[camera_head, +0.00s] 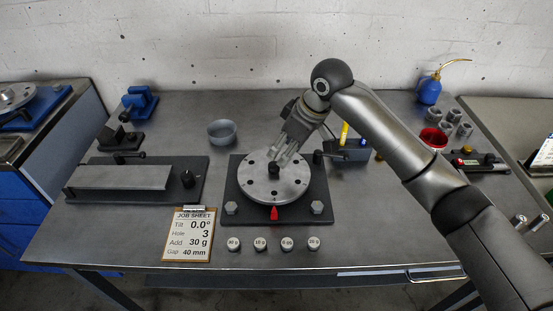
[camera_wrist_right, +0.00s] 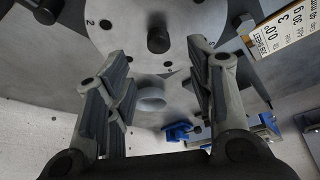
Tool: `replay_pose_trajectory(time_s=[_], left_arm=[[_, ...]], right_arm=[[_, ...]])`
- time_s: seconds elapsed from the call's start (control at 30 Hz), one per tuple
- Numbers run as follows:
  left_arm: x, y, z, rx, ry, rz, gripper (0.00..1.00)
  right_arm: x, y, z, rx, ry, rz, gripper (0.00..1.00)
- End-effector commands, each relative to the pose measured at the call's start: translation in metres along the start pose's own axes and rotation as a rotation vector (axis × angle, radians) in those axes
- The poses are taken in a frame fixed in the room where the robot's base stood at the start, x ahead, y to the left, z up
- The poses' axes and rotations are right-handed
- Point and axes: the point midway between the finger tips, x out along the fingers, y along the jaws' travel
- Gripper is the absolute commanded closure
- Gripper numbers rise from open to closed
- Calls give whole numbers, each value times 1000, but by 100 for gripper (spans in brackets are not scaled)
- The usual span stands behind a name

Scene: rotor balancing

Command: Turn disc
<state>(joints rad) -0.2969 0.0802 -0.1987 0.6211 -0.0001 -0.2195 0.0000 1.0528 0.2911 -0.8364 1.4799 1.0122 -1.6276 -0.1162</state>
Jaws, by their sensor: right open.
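The round metal disc (camera_head: 290,188) lies flat on a dark base plate (camera_head: 244,213) in the middle of the bench, with several small holes around it and a black hub (camera_head: 274,169) at its centre. A red pointer (camera_head: 274,213) sits at its front edge. My right gripper (camera_head: 284,157) is over the back part of the disc, near the hub, pointing down. In the right wrist view its two fingers are spread with nothing between them, and the disc (camera_wrist_right: 122,25) and hub (camera_wrist_right: 158,38) show beyond the tips. I cannot tell whether a finger touches the disc. My left gripper is not in view.
A job sheet (camera_head: 188,234) and several small weights (camera_head: 260,244) lie in front. A tilt plate (camera_head: 120,177) stands left, a grey bowl (camera_head: 222,131) behind. A small box with a yellow item (camera_head: 348,150), a red cup (camera_head: 433,138) and a blue oil can (camera_head: 429,91) stand right.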

Motion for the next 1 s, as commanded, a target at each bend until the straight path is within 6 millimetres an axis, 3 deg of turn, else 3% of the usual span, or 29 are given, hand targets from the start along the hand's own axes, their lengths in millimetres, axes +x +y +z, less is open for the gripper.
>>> replay_pose_trajectory(time_s=[0.17, 0.4, 0.6, 0.8, 1.0], left_arm=[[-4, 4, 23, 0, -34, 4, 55], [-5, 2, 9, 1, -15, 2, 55], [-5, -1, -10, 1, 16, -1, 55], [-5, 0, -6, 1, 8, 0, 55], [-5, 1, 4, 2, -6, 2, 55]], right_arm=[[36, 0, 0, 2, -3, -2, 51], [68, 0, 0, 0, -1, -1, 51], [76, 0, 0, 0, 0, 1, 51], [76, 0, 0, 0, 0, 1, 51], [76, 0, 0, 0, 0, 1, 76]])
